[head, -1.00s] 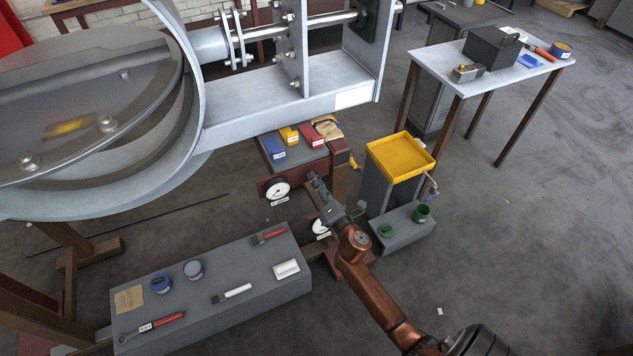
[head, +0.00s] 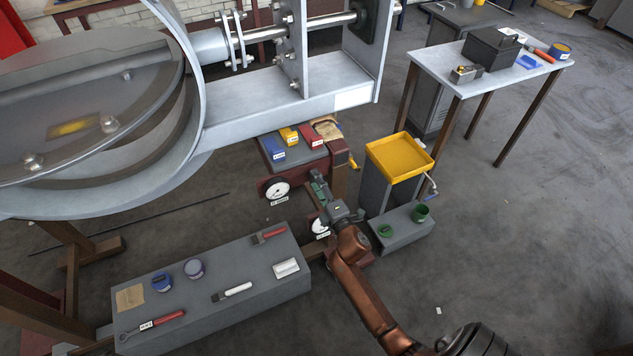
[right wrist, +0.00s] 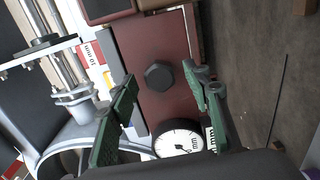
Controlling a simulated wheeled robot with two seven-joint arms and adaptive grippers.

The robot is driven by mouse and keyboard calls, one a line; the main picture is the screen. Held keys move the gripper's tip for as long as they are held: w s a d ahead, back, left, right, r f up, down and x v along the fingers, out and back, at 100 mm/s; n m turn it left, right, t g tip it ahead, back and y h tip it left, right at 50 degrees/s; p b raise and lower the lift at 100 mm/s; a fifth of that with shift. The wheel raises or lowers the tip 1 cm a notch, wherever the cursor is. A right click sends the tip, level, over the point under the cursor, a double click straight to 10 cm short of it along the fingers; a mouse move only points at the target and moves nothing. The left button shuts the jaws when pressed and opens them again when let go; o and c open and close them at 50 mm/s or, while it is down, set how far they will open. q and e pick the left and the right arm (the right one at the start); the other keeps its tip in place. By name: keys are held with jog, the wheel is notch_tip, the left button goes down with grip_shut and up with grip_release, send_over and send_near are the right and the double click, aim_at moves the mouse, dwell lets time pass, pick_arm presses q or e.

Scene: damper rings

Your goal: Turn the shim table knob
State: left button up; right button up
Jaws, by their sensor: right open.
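The shim table (head: 318,165) stands under the large grey pipe frame in the head view, with a dark red front. A black hexagonal knob (right wrist: 159,77) sits on a dark red face in the right wrist view. My right gripper (right wrist: 160,84) is open, its green fingers on either side of the knob with visible gaps. Whether the fingertips reach the knob's depth I cannot tell. In the head view the right gripper (head: 317,178) is at the table's front and hides the knob. My left gripper is not in view.
A white dial gauge (head: 277,190) is left of the gripper; another dial (right wrist: 180,139) is close to the fingers. Blue (head: 273,149), yellow (head: 289,136) and red (head: 311,138) boxes lie on the table. A yellow tray (head: 399,157) stands right, a grey tool bench (head: 215,270) front left.

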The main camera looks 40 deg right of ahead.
jog(key=shift+s+a, duration=0.15)
jog(key=shift+s, duration=0.55)
jog(key=p+v, duration=0.1)
jog(key=v, duration=0.5)
jog(key=shift+p, duration=0.4)
jog(key=shift+f, duration=0.1)
